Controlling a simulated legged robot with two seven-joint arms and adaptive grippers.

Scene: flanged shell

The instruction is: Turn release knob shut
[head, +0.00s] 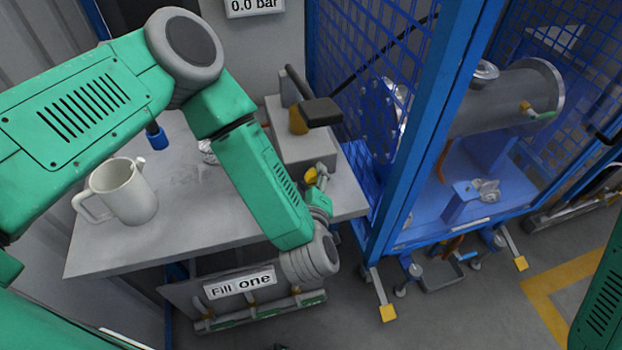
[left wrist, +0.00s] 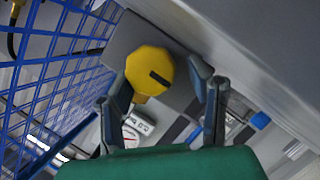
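The release knob is a yellow, many-sided knob with a black mark; it shows large in the left wrist view (left wrist: 150,69) and small at the front of the grey pump block in the head view (head: 310,176). My left gripper (left wrist: 163,84) is open, with its fingers on either side of the knob's near part. I cannot tell whether a finger touches it. In the head view the left gripper (head: 322,183) is at the knob, partly hidden by my wrist. My right gripper is out of view.
The grey pump block (head: 300,145) with a black-ended lever (head: 321,111) stands on the grey table (head: 200,225). A blue mesh cage (head: 420,130) stands close on the right. A white jug (head: 124,191) stands at the table's left, and a "0.0 bar" display (head: 255,5) hangs behind.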

